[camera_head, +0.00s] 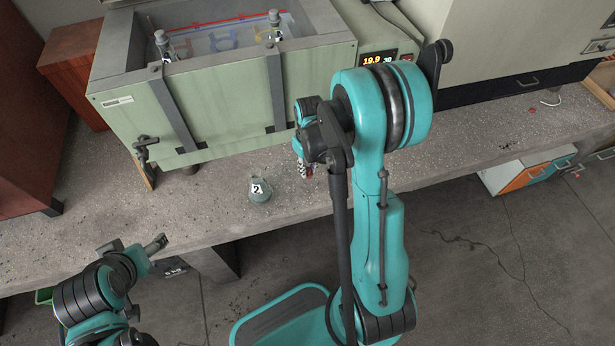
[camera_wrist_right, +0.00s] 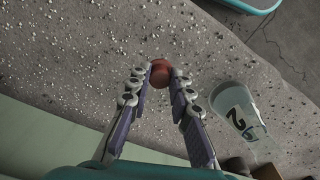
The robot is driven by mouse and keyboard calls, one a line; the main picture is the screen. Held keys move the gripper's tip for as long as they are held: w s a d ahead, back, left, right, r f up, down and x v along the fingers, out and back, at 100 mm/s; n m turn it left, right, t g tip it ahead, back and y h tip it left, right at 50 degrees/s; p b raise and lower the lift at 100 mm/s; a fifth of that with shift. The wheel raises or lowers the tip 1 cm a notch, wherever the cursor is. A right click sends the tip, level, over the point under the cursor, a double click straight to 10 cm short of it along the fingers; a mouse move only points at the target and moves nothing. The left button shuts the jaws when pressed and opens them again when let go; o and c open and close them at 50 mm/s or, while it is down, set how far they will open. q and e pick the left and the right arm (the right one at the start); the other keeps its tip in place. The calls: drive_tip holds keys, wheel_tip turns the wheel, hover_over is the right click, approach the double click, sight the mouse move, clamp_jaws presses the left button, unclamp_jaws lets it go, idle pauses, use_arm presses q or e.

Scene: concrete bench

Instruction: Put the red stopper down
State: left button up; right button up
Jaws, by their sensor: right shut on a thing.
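The red stopper (camera_wrist_right: 160,74) is a small round piece between the fingertips of my right gripper (camera_wrist_right: 161,78) in the right wrist view. Both fingertips touch its sides, and the speckled bench shows beyond it. Whether it touches the bench is unclear. In the head view my right gripper (camera_head: 304,168) points down over the bench, in front of the green bath, and my arm partly hides it; I cannot make out the stopper there. My left gripper (camera_head: 156,243) is at the bench's front edge on the left, its jaw opening unclear.
The green bath (camera_head: 225,105) stands behind.

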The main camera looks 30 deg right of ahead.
sight(308, 170)
wheel_tip(308, 170, down, 4)
drive_tip(key=shift+f+b, duration=0.15)
drive_tip(key=shift+b, duration=0.95)
drive_tip(key=o, duration=0.8)
